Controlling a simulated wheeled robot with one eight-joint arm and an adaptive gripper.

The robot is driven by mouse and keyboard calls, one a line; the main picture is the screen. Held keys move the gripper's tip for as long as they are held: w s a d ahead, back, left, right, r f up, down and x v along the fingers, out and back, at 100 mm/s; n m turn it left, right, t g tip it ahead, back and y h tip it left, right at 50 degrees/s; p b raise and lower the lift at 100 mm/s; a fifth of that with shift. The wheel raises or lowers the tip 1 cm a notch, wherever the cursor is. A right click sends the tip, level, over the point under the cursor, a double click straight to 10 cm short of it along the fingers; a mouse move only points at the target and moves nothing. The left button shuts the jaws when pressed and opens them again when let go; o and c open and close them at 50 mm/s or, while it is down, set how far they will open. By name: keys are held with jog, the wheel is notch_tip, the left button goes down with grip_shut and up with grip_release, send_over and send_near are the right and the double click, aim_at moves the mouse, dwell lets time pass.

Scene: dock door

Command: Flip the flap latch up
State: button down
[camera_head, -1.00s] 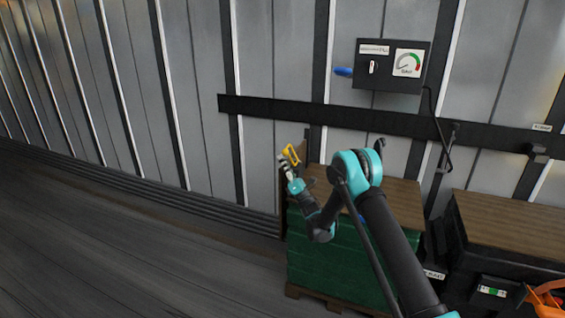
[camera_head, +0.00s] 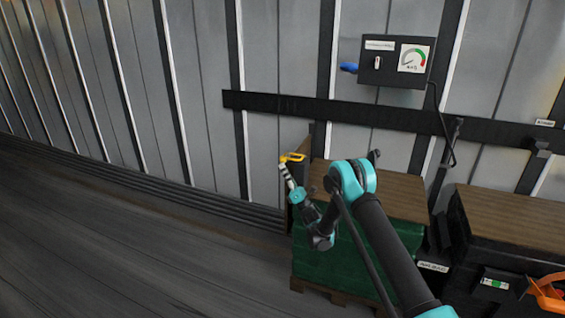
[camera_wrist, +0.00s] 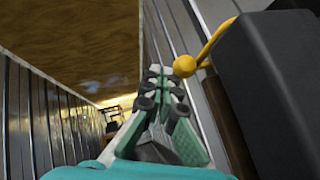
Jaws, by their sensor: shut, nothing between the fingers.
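The yellow flap latch (camera_head: 292,157) shows as a small, nearly level bar at the left upper corner of the green-sided stack in the head view. In the wrist view its yellow arm and ball knob (camera_wrist: 186,66) stand out from a dark block (camera_wrist: 272,75) on the right. My gripper (camera_head: 285,170) is just below the latch in the head view. In the wrist view my gripper (camera_wrist: 163,85) is shut and empty, with the knob just right of its fingertips. I cannot tell whether they touch.
A green-sided stack (camera_head: 345,252) with a wooden top stands against the ribbed wall. A dark rail (camera_head: 270,103) crosses the wall above it. A control box with a gauge (camera_head: 394,58) hangs higher. The floor at left (camera_head: 120,240) is clear.

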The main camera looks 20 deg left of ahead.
notch_tip(320, 180, down, 6)
jog(key=s, duration=0.2)
jog(key=shift+s+d+f, duration=0.15)
jog(key=shift+d, duration=0.25)
